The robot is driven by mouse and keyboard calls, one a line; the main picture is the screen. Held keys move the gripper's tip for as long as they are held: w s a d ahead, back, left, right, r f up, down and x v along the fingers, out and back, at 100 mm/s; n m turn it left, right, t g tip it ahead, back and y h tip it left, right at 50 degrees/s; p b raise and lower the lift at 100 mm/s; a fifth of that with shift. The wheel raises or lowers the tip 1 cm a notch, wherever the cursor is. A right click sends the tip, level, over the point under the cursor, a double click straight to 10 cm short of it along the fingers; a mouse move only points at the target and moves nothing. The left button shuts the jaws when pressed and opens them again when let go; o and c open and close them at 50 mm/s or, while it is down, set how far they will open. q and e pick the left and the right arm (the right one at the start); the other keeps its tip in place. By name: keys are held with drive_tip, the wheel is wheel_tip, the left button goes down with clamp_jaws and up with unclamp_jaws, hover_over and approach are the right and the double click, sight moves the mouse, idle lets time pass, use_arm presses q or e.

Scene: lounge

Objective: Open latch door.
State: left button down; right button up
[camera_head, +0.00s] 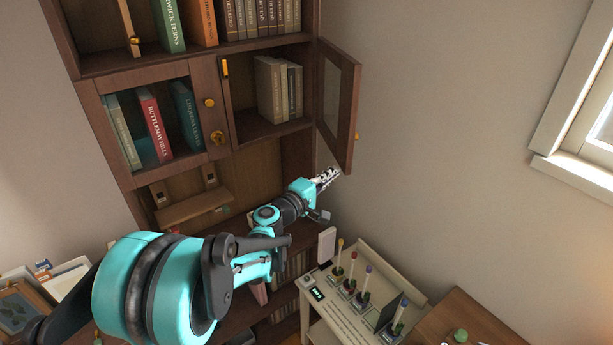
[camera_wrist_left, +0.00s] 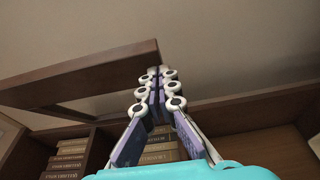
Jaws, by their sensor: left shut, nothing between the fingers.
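The bookcase's right glazed door (camera_head: 338,105) stands swung open to the right, showing books inside its compartment. In the left wrist view the door's wooden frame (camera_wrist_left: 85,75) runs across above the books. My right gripper is not in view.
Below stands a cream cart (camera_head: 350,320) holding several coloured-top tubes. A wooden table (camera_head: 470,320) is at the lower right. A window (camera_head: 590,120) is on the right wall. The wall between door and window is clear.

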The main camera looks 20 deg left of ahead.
use_arm(q)
drive_tip(key=w+d+b, duration=0.2)
drive_tip(key=w+d, duration=0.8)
drive_tip(key=d, duration=0.1)
drive_tip(key=shift+d, duration=0.35)
